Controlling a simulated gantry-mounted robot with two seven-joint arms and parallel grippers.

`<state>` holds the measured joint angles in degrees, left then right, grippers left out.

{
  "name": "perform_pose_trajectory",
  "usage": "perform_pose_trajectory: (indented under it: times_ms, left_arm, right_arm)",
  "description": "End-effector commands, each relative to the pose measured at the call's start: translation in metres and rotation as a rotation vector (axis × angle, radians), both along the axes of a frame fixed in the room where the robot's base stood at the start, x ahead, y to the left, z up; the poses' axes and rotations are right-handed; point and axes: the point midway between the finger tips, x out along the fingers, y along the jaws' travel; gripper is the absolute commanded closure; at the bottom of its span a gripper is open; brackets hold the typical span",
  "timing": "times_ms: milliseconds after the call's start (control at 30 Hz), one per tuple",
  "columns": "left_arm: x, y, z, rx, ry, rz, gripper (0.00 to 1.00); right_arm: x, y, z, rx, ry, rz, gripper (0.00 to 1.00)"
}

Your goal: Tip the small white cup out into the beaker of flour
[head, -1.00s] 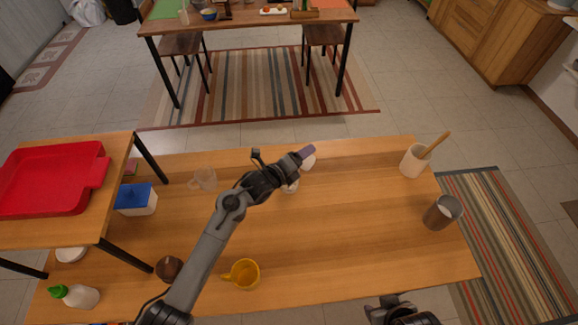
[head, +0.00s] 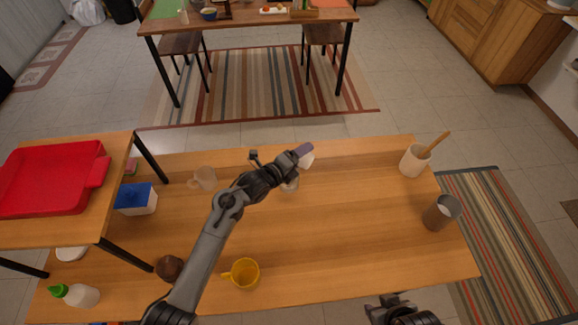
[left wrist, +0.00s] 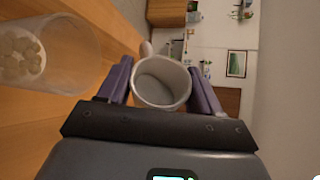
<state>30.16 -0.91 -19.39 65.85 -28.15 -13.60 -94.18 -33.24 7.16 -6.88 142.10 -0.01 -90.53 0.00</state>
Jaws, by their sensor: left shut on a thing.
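My left gripper (head: 303,156) is shut on the small white cup (head: 307,161), above the far middle of the table. In the left wrist view the cup (left wrist: 161,82) sits between the two purple fingers, its mouth turned towards the camera. I see no loose contents in its pale interior. A clear beaker (head: 290,186) stands just below and nearer than the gripper, partly hidden by my arm. In the left wrist view the beaker (left wrist: 70,50) is at the left with pale round lumps at its bottom. My right gripper (head: 400,308) is at the bottom edge, its jaws unclear.
A clear mug (head: 204,178) and a blue-lidded box (head: 136,199) stand left. A yellow mug (head: 244,273) and a brown ball (head: 169,268) are near the front. A grey cup (head: 441,213) with white contents and a white crock (head: 414,161) stand right. The right middle is clear.

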Motion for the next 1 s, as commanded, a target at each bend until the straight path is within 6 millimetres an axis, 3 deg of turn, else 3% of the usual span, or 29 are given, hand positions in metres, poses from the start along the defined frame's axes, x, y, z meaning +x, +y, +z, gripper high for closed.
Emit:
perform_pose_trajectory:
  times_ms: [1000]
  left_arm:
    - [0.005, 0.011, 0.003, -0.125, 0.053, 0.001, 0.72]
  right_arm:
    - [0.0, 0.002, -0.012, 0.008, 0.0, -0.006, 0.57]
